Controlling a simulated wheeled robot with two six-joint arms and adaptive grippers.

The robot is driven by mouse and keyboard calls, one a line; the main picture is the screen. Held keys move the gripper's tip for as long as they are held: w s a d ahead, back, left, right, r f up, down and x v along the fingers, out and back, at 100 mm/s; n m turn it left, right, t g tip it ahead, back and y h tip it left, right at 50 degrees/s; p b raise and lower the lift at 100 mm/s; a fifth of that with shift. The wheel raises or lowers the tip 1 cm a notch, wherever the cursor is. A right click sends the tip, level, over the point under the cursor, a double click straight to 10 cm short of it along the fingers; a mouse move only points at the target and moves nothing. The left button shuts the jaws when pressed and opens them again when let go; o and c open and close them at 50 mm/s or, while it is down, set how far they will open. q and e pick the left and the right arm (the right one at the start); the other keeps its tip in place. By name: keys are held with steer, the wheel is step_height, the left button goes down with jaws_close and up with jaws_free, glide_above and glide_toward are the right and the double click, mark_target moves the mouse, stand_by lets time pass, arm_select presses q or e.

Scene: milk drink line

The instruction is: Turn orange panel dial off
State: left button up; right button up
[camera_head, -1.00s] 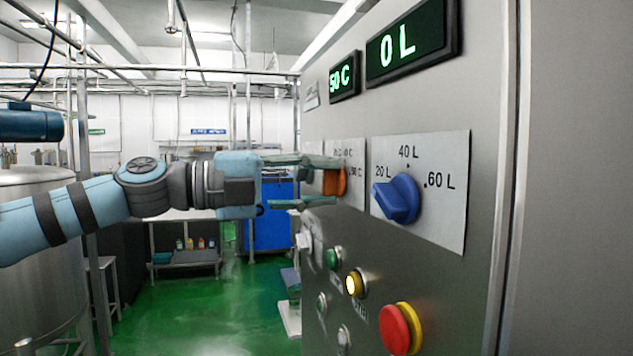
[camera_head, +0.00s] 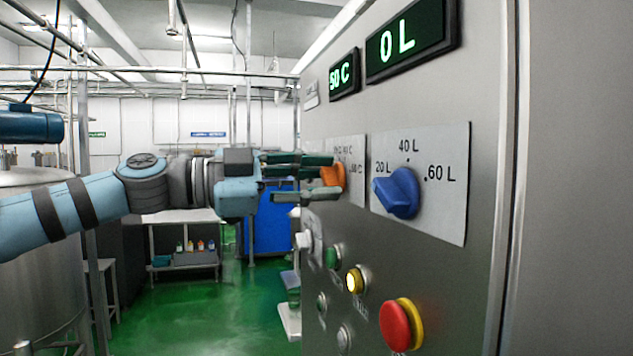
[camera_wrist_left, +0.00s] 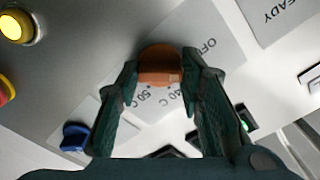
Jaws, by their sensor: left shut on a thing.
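The orange dial (camera_head: 333,174) is on the grey control panel, left of the blue dial, partly hidden by my gripper in the head view. In the left wrist view the orange dial (camera_wrist_left: 160,66) sits between the two fingers, with "OFF", "50 C" and another temperature label printed around it. My left gripper (camera_head: 325,178) reaches in from the left and is shut on the orange dial; in the wrist view its fingertips (camera_wrist_left: 160,70) lie at both sides of the dial. The dial's exact setting is hard to read. My right gripper is not in view.
The blue dial (camera_head: 398,194) with litre marks is close on the right. Below are a lit yellow button (camera_head: 355,282), a green button (camera_head: 331,256) and a red stop button (camera_head: 400,326). Displays above read 50 C (camera_head: 342,76) and 0 L (camera_head: 405,42).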

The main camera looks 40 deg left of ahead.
arm_select(q)
steer(key=shift+n, duration=1.9)
steer(key=o, duration=1.2)
steer(key=shift+c, duration=0.2)
steer(key=v, duration=0.7)
steer(key=shift+s, duration=0.2)
steer(key=shift+a, duration=0.15)
